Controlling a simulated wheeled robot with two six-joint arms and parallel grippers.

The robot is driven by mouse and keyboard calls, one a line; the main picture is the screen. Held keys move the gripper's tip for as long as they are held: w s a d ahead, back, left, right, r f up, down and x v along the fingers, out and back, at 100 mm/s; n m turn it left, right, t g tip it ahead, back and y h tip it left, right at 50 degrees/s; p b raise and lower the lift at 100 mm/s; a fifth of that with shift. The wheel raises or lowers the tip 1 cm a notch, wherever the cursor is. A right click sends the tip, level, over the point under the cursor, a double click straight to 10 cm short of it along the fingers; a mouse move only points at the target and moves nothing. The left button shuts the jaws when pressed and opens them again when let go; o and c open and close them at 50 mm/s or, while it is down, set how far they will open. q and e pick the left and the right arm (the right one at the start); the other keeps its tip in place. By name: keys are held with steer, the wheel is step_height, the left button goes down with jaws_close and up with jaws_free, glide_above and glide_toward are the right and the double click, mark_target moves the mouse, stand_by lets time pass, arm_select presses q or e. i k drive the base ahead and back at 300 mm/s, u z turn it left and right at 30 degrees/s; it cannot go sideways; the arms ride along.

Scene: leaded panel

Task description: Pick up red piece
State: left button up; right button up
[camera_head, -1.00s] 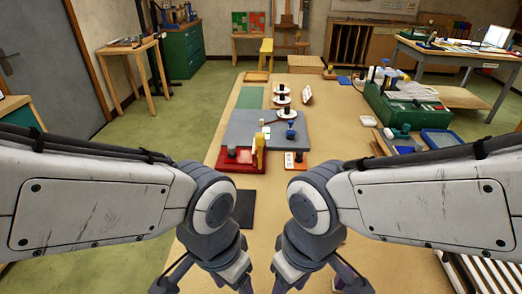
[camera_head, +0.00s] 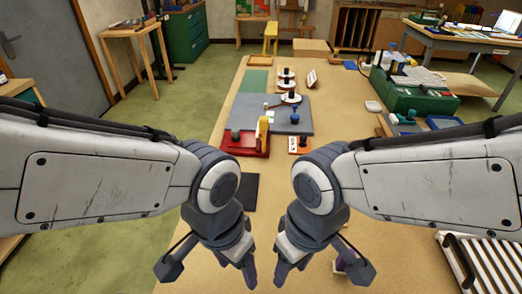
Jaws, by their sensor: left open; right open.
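A flat red piece (camera_head: 246,152) lies on the long table at the near left corner of a grey-blue panel (camera_head: 240,114). A dark round knob (camera_head: 235,134) stands on or over its left part, and a yellow upright thing (camera_head: 263,131) is at its right side. My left gripper (camera_head: 237,268) hangs over the near part of the table, open and empty, well short of the red piece. My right gripper (camera_head: 291,268) hangs just right of it, also open and empty. Neither touches anything that I can see.
An orange-red piece (camera_head: 300,149) lies right of the red piece. A black mat (camera_head: 243,192) lies nearer, partly behind my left gripper. Several white discs with dark knobs stand farther back. A green box (camera_head: 415,97) and a ribbed rack (camera_head: 490,262) are at the right.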

mark_target(237, 139)
steer(key=u, duration=0.15)
steer(key=k, duration=0.5)
steer(key=u, duration=1.55)
steer(key=i, duration=2.85)
